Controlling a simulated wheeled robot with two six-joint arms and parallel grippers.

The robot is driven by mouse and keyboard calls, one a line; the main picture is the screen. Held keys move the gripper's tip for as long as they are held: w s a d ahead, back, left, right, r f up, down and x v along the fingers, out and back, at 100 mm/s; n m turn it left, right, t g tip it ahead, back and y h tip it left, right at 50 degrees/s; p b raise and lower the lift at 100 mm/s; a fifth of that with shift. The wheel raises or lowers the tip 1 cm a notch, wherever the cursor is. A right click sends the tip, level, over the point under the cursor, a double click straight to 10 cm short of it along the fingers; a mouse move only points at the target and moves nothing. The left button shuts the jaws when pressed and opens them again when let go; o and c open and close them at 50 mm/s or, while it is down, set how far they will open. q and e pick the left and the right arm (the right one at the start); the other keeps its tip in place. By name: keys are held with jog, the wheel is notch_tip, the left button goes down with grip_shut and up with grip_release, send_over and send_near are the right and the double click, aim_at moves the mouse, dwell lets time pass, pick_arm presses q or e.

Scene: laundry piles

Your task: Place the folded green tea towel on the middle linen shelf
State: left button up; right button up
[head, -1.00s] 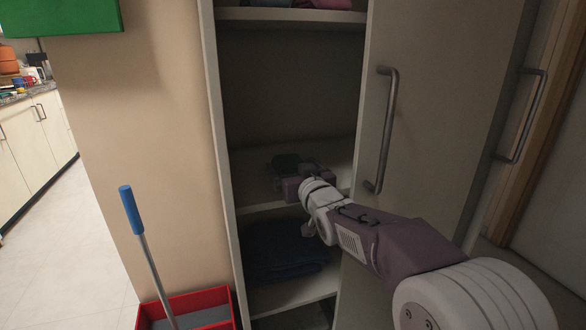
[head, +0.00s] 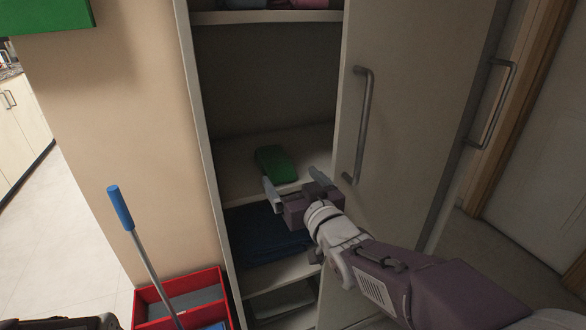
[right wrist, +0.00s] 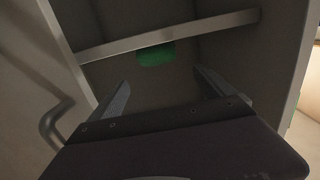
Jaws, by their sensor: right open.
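The folded green tea towel (head: 275,163) lies on the middle shelf (head: 232,172) of the tall open cabinet, near the middle of the board. It also shows as a small green shape in the right wrist view (right wrist: 155,54). My right gripper (head: 296,184) is open and empty at the front of the cabinet, just short of the towel and apart from it. Its two spread fingers also show in the right wrist view (right wrist: 160,90). My left gripper is not in view.
A dark blue folded cloth (head: 262,235) lies on the shelf below. Pink and grey cloths (head: 310,3) sit on the upper shelf. A red bucket (head: 182,290) with a blue-handled mop (head: 122,208) stands at lower left.

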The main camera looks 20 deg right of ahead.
jog(key=s+f+g, duration=0.4)
jog(key=f+g, duration=0.2)
jog(key=f, duration=0.6)
jog(key=s+f+g, duration=0.4)
jog(key=f+g, duration=0.1)
jog(key=f, duration=0.7)
jog(key=s+a+f+g, duration=0.1)
jog(key=s+f+g, duration=0.4)
jog(key=s, duration=0.5)
jog(key=shift+a+m, duration=0.3)
jog(key=shift+a, duration=0.1)
